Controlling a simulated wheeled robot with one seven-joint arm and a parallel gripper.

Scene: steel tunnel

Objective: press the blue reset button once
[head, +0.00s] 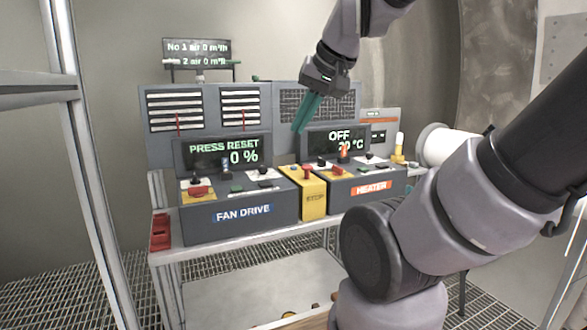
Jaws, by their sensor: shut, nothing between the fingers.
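The fan drive box (240,213) stands on the bench at the left, with a screen (222,152) reading "PRESS RESET" and "0 %". A small dark-blue upright part (225,166) rises in front of that screen; I cannot tell whether it is the blue reset button or a lever.
A yellow box (311,195) with a red-topped button stands between the fan drive and the heater box (370,190), whose screen reads "OFF". Grey panels with grilles (239,106) rise behind. A metal post (85,160) is at the left.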

